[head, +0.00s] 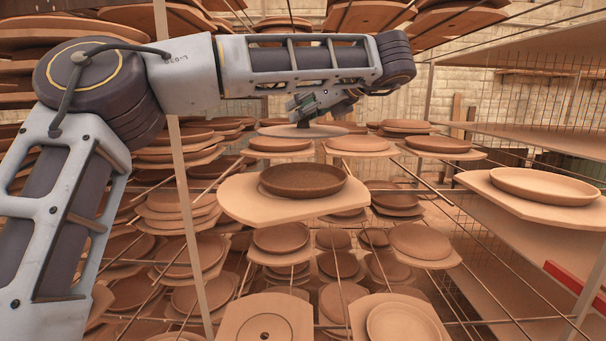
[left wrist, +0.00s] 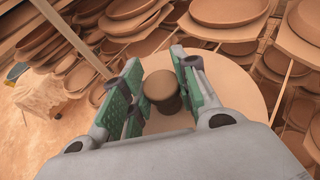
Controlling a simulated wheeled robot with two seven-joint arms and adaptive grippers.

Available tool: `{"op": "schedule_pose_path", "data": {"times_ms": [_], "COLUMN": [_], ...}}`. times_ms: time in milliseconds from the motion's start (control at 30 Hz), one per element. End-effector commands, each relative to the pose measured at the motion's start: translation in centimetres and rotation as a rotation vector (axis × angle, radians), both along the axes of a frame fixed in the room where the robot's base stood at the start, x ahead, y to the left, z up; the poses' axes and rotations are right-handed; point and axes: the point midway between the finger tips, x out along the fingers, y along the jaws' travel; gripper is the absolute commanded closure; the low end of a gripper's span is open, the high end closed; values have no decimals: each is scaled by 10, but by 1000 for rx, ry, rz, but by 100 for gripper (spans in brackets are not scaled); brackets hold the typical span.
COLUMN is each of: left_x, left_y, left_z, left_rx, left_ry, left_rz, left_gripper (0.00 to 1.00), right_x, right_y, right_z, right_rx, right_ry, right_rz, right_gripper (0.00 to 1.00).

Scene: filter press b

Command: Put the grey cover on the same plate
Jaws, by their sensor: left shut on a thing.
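The grey cover (head: 270,131) is a flat round disc with a dark knob on top, seen nearly edge-on in the head view. My left gripper (head: 304,119) is above it and shut on its knob. In the left wrist view the knob (left wrist: 160,87) is between the green finger pads, and the pale cover (left wrist: 232,82) spreads behind them. A dark brown round plate (head: 303,179) lies on a pale board in front of and below the cover, clear of it. Which plate the task means cannot be told. My right gripper is not in view.
Racks of thin rods hold many brown plates on boards all around, with smaller plates (head: 358,143) close to the cover. A thin upright post (head: 183,180) stands at left. At right are pale shelves (head: 540,260) and a plate (head: 543,186) on a board.

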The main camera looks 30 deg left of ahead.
Motion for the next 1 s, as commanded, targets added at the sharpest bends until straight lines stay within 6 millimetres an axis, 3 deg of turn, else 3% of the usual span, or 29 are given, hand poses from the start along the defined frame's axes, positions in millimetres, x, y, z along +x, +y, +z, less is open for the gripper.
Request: {"op": "schedule_pose_path", "data": {"times_ms": [267, 700, 1000], "left_x": [0, 0, 0], "left_y": [0, 0, 0], "left_z": [-3, -54, -62], "left_rx": [0, 1, 1], "left_ry": [1, 2, -1], "left_rz": [-1, -2, -2], "left_gripper": [100, 100, 100], "right_x": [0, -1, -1], "right_y": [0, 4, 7], "right_z": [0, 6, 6], "right_rx": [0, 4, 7], "right_ry": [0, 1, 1], "right_rz": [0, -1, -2], "right_gripper": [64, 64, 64]}}
